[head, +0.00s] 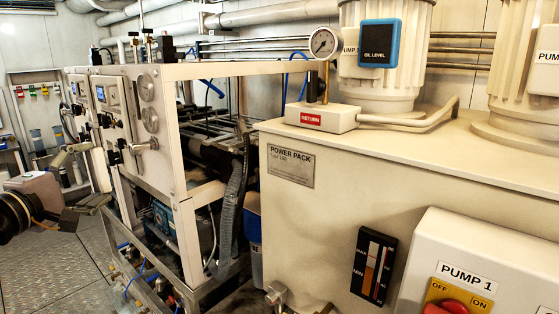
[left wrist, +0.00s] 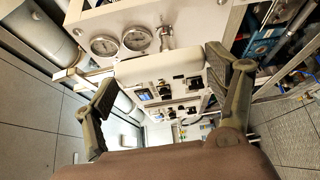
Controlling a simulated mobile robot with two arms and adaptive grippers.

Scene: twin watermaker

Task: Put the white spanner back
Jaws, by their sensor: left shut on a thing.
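My left gripper (head: 84,180) comes in at the left edge of the head view, in front of the white cabinets. In the left wrist view its two fingers (left wrist: 160,68) stand wide apart. No other white spanner can be made out. A board with red, green and other coloured tags (head: 36,91) hangs on the far left wall; what hangs below the tags is too small to tell. My right gripper is not in view.
A white frame panel with gauges (head: 147,90) stands right of my left gripper, with hoses and pipes behind it. The cream power pack (head: 340,190) fills the right side. The grey chequered floor (head: 40,265) at the lower left is clear.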

